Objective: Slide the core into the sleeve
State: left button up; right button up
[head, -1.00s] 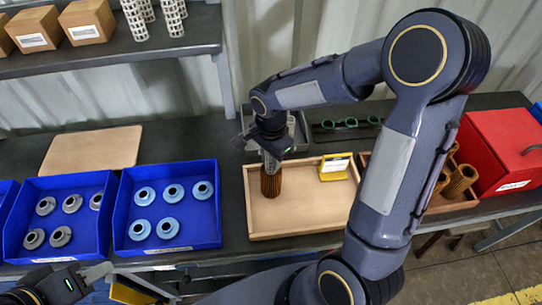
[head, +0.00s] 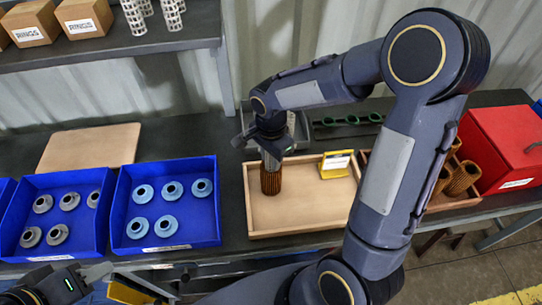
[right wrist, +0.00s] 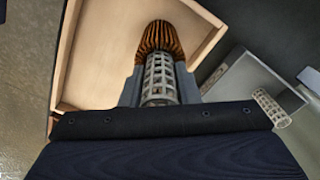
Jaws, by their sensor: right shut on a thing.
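The core, a white lattice tube (right wrist: 159,83), is between the fingers of my right gripper (right wrist: 160,88), which is shut on it. The sleeve, a brown pleated cylinder (right wrist: 160,38), is directly beyond the core's far end in the right wrist view. In the head view the sleeve (head: 271,182) stands upright in the wooden tray, with my right gripper (head: 271,155) just above it. The core's far end meets the sleeve's end; how far it is inside is hidden. My left gripper (head: 90,277) is at the bottom left, partly cut off.
The wooden tray (head: 310,212) also holds a yellow card stand (head: 335,166). Brown pleated sleeves (head: 462,178) lie in a bin at right, beside a red box (head: 500,145). Blue bins (head: 204,226) stand at left. Another lattice core (right wrist: 270,108) is in a grey tray (right wrist: 240,85).

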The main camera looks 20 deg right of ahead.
jog(key=shift+f+b, duration=0.4)
jog(key=shift+f, duration=0.05)
jog(key=o, duration=1)
notch_tip(320, 180, up, 8)
jog(key=shift+f, duration=0.1)
dwell(0.5)
jog(key=s+r+n+t+y, duration=0.1)
jog(key=s+n+t, duration=0.1)
jog(key=s+n, duration=0.2)
jog(key=s+r+n+t+y, duration=0.1)
jog(key=s+n, duration=0.3)
jog(key=s, duration=0.3)
jog(key=s+r+n+t+y, duration=0.1)
jog(key=s+n+t, duration=0.1)
jog(key=s+n, duration=0.2)
jog(key=shift+s+r+n+t+y, duration=0.15)
jog(key=shift+s+n+t+y, duration=0.2)
jog(key=shift+s, duration=0.9)
